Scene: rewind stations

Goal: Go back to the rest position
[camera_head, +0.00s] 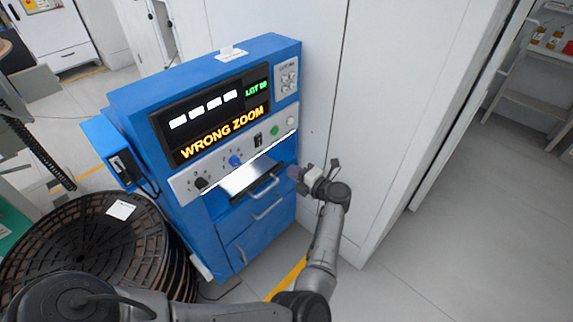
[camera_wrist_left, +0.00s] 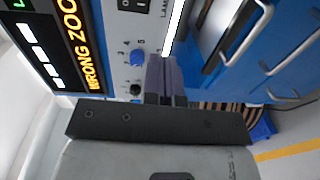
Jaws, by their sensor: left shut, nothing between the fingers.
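My left gripper (camera_head: 294,173) is shut and empty, its purple fingers pressed together by the right front edge of a blue machine (camera_head: 190,90). The shut fingers also show in the left wrist view (camera_wrist_left: 164,75), seen over the panel and drawer handles. Whether they touch the machine I cannot tell. The machine's screen (camera_head: 210,120) reads "WRONG ZOOM" in orange. Below it, a light panel carries a black knob (camera_head: 201,183), a blue knob (camera_head: 235,160) and a green button (camera_head: 274,130). My right gripper is not in view.
A stack of dark slotted reels (camera_head: 85,245) stands left of the machine. White cabinet doors (camera_head: 400,90) rise close behind my left gripper. A shelf unit (camera_head: 535,95) with bottles is at the far right. The floor (camera_head: 480,240) at right is clear.

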